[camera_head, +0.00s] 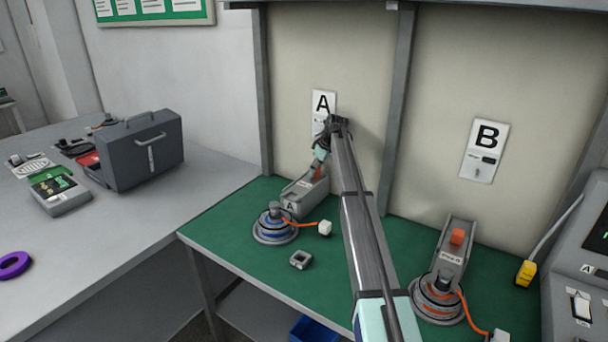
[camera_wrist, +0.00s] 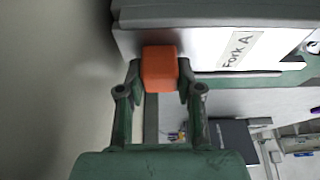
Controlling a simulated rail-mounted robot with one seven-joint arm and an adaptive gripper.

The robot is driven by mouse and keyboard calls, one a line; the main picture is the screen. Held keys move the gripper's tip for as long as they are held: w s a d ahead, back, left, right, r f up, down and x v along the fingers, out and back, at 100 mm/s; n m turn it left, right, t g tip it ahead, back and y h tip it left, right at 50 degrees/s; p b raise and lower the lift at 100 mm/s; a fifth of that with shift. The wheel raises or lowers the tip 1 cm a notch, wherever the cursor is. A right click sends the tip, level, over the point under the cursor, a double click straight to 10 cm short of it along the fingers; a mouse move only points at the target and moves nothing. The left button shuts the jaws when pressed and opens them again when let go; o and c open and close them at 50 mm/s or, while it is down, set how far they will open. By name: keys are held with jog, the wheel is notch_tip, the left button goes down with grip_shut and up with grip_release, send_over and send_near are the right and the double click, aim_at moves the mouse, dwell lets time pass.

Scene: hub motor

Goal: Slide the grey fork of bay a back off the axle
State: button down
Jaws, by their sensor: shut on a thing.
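The grey fork of bay A (camera_head: 307,192) lies on the green bench below the A plate, pointing at the hub motor (camera_head: 273,228). In the wrist view the fork (camera_wrist: 200,45) bears a "Fork A" label and an orange block handle (camera_wrist: 160,68). My gripper (camera_head: 318,170) is at the fork's rear end, by the wall. Its fingers (camera_wrist: 159,78) are shut on the orange block, one on each side. The fork's front end is close to the motor's axle; I cannot tell whether it still sits around it.
An orange cable runs from motor A to a white connector (camera_head: 325,228). A small grey part (camera_head: 301,260) lies in front. Bay B holds another fork (camera_head: 455,240) and motor (camera_head: 437,300) at right. A grey case (camera_head: 140,150) stands on the left table.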

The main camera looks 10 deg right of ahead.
jog(key=shift+w+d, duration=0.15)
jog(key=shift+w, duration=0.1)
jog(key=c, duration=0.8)
grip_release()
jog(key=shift+d, duration=0.1)
jog(key=shift+o, duration=0.2)
jog(key=shift+s+r, duration=0.1)
jog(key=shift+r, duration=0.1)
jog(key=v, duration=1.1)
jog(key=shift+r, duration=0.25)
